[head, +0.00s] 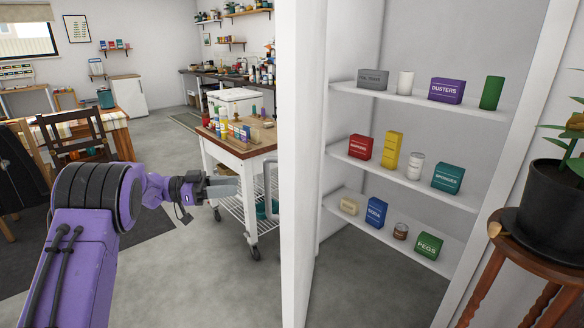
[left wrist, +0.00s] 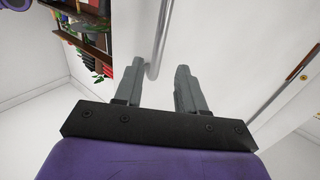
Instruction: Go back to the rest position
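My left gripper (head: 222,186) is at the end of the purple arm that comes in from the left in the head view. It is in front of the wheeled cart and left of the white wall edge. In the left wrist view its two grey fingers (left wrist: 168,92) stand apart with nothing between them. A pale bar or rail (left wrist: 161,38) shows beyond the fingertips; I cannot tell how far off it is. My right gripper is in neither view.
The wheeled cart (head: 240,149) carries several bottles and boxes. The white panel edge (head: 301,150) stands close to the left gripper. Shelves (head: 405,172) with boxes and cans are to the right. A potted plant (head: 547,207) stands on a wooden stool (head: 535,255). Grey floor (head: 185,272) is open below the gripper.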

